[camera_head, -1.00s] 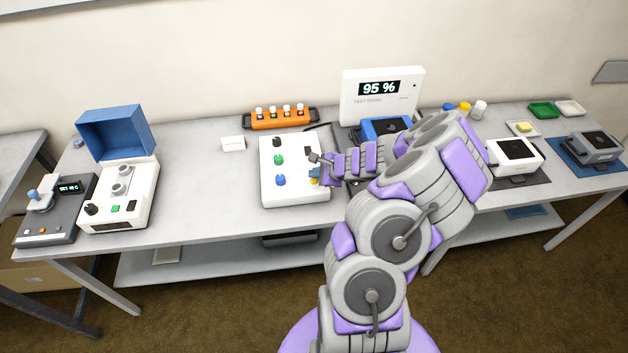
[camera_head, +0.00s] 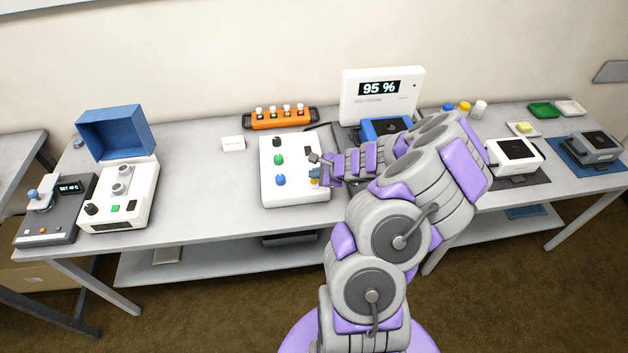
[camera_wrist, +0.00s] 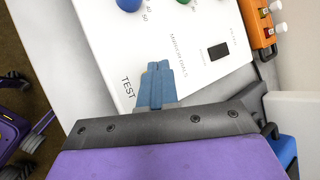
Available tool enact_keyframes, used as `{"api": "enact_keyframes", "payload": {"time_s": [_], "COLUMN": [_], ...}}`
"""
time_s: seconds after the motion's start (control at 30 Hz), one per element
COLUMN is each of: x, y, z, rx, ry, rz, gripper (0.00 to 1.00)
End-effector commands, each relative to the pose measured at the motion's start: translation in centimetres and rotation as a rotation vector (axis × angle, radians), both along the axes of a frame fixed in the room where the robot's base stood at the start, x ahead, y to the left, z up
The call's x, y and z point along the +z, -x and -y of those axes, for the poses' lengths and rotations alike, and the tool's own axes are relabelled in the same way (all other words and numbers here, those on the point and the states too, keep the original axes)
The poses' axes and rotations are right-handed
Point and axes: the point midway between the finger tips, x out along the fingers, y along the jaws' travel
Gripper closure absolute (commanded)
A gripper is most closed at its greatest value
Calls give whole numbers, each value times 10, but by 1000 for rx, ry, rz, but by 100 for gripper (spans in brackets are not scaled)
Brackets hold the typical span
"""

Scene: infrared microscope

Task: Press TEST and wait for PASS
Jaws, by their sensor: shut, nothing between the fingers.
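The white control box (camera_head: 292,196) stands on the table in the head view, with black, green and blue knobs on its left side. In the wrist view the box (camera_wrist: 205,62) shows a printed TEST label (camera_wrist: 128,88) beside my fingertips. My gripper (camera_wrist: 154,84) is shut and empty, its blue fingers over the panel right next to that label. My gripper (camera_head: 315,172) is at the box's right side in the head view.
An orange rack (camera_head: 280,119) stands behind the box. A blue-topped device (camera_head: 382,127) sits just right of my gripper, below the display. A white instrument with an open blue lid (camera_head: 114,133) is at the left.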

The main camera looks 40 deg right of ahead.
Motion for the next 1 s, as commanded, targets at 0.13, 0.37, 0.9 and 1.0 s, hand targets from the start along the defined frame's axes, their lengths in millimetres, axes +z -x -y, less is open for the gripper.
{"api": "enact_keyframes", "payload": {"time_s": [0.13,0.37,0.9,1.0], "x": [-5,-6,-10,-11], "y": [0,1,1,1], "z": [-1,-1,-1,-1], "rx": [-1,-1,0,0], "ry": [-2,-1,0,0], "rz": [0,0,0,0], "gripper": [100,100,100,100]}}
